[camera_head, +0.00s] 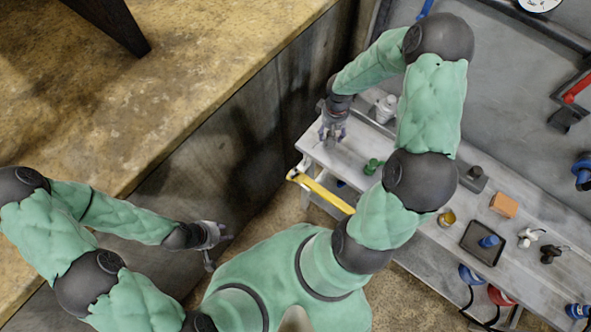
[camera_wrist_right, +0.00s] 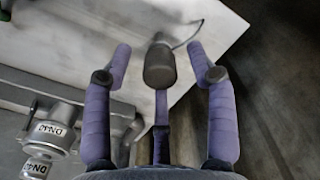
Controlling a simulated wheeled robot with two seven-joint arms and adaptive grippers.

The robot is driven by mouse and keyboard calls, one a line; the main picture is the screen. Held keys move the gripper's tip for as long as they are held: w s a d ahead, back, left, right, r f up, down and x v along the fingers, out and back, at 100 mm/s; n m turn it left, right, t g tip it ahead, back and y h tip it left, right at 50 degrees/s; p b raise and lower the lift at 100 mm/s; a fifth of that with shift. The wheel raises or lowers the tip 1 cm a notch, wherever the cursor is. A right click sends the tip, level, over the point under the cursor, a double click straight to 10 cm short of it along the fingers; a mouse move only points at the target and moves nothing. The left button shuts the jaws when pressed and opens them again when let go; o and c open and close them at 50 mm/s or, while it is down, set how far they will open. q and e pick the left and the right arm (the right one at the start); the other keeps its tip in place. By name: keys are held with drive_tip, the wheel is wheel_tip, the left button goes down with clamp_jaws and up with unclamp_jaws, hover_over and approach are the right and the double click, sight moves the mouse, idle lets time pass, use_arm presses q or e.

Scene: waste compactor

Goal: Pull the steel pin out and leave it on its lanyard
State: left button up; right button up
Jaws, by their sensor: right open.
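No steel pin can be made out for certain in either view. In the right wrist view a dark grey cylinder (camera_wrist_right: 160,65) with a thin cord running up to the right shows between my open right fingers (camera_wrist_right: 160,58). I cannot tell whether it is the pin or another part, or whether the fingers touch it. In the head view my right gripper (camera_head: 333,132) is over the far left end of the grey bench (camera_head: 345,160). My left gripper (camera_head: 217,246) is at lower left, fingers apart and empty, away from the bench.
Silver fittings marked DN40 (camera_wrist_right: 48,137) stand left of my right fingers. On the bench are a green knob (camera_head: 373,166), an orange block (camera_head: 504,205) and a dark tray (camera_head: 482,243). A yellow bar (camera_head: 322,190) runs along its front. A red handle (camera_head: 577,89) is at right.

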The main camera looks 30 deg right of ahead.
wheel_tip(320, 180, up, 12)
drive_tip(key=a+f+y+b, duration=0.3)
drive_tip(key=a+f+b, duration=0.2)
drive_tip(key=a+f, duration=1.15)
drive_tip(key=s+a+f+b, duration=0.2)
drive_tip(key=s+a+f, duration=0.3)
drive_tip(key=f, duration=0.3)
drive_tip(key=s+a+f+m+y+b, duration=0.1)
drive_tip(key=s+a+f+b, duration=0.2)
drive_tip(key=f, duration=0.6)
drive_tip(key=s+a, duration=0.2)
drive_tip(key=a, duration=0.1)
